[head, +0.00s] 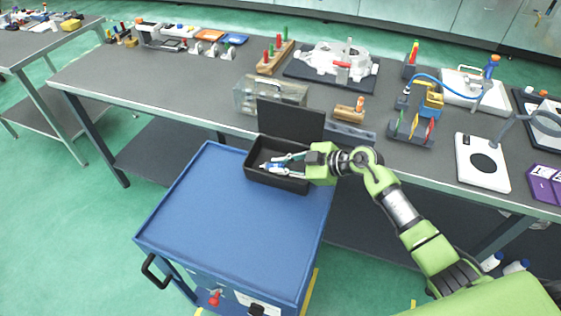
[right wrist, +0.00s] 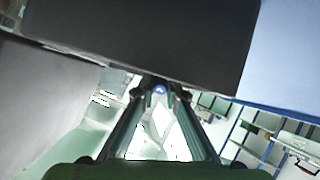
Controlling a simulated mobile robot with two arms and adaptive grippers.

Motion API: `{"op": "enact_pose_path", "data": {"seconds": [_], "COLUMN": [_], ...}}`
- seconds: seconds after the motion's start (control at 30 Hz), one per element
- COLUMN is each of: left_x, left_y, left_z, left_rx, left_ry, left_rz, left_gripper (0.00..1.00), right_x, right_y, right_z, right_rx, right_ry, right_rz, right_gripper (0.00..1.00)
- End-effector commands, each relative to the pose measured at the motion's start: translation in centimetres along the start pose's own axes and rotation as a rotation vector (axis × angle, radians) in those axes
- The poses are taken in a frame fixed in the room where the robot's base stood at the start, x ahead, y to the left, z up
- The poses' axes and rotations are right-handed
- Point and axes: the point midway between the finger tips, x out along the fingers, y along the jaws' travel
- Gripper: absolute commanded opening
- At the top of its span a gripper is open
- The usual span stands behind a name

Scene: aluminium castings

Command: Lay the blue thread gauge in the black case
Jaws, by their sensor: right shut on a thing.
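The black case (head: 279,183) stands open on the far right corner of the blue cart, its lid (head: 290,118) upright at the back. My right gripper (head: 271,164) reaches in from the right over the case opening. It is shut on the blue thread gauge (head: 268,166), which shows as a small blue piece at the fingertips. In the right wrist view the gauge (right wrist: 159,89) shows end-on between the fingers, with a dark surface in front. I cannot tell whether the gauge touches the case floor. My left gripper is not in view.
The blue cart top (head: 240,220) is clear in front of the case. Behind it, the grey bench holds a clear box (head: 270,94), a wooden block with an orange-topped piece (head: 350,111), a white casting (head: 343,62) and colored gauges (head: 412,128).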

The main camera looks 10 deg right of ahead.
Motion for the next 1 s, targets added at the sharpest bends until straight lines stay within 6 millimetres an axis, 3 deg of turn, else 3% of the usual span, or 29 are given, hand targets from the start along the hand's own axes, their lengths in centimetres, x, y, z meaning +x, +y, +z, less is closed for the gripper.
{"op": "enact_pose_path", "data": {"seconds": [0.43, 0.47, 0.5, 0.53, 0.87, 1.0], "left_x": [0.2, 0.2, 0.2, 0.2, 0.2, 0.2], "left_y": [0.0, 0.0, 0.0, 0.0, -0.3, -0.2], "left_z": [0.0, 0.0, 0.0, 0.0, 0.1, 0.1], "left_rx": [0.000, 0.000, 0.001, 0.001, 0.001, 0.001], "left_ry": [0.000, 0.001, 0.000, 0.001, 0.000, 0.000], "left_rz": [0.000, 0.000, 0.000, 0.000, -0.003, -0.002], "left_gripper": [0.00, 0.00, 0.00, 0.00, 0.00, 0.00], "right_x": [0.4, 0.4, 0.4, 0.4, 0.3, -0.9], "right_y": [-0.3, -0.3, -0.3, -0.3, -0.3, -0.3], "right_z": [0.6, 0.6, 0.6, 0.6, 0.7, 0.8], "right_rx": [-0.001, -0.001, -0.001, -0.001, -0.001, -0.003], "right_ry": [0.000, 0.000, 0.000, 0.000, -0.001, -0.003], "right_rz": [0.001, 0.001, 0.001, 0.001, 0.000, 0.001], "right_gripper": [0.00, 0.17, 0.27, 0.31, 0.31, 0.31]}}
